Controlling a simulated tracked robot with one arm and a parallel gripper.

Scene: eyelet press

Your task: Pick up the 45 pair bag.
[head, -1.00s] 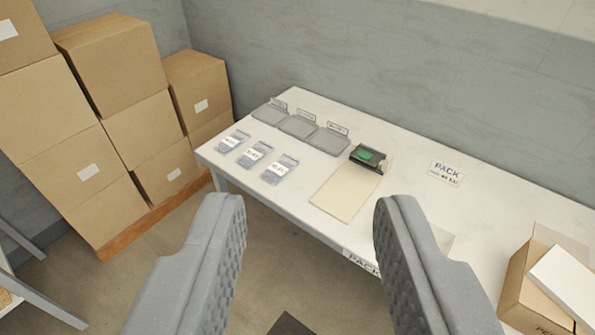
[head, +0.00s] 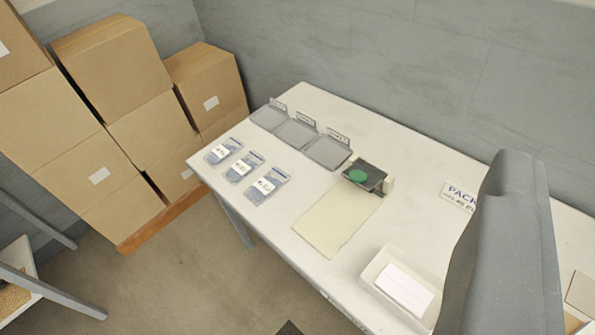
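Three small clear bags with white labels lie flat in a row at the table's left end: a far-left bag (head: 222,151), a middle bag (head: 244,167) and a near-right bag (head: 266,186). The print on their labels is too small to tell which is the 45 pair bag. My gripper (head: 515,160) shows only one grey finger, at the right of the picture. The other finger is out of view; table and wall show beside the visible one, so the fingers stand apart. Nothing is seen held, and the bags are well to the left of it.
Grey trays (head: 296,134) with small signs stand behind the bags. A press with a green disc (head: 358,176), a cream mat (head: 330,225), a white box (head: 375,268) and a PACK sign (head: 459,197) are on the table. Stacked cartons (head: 150,130) stand left.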

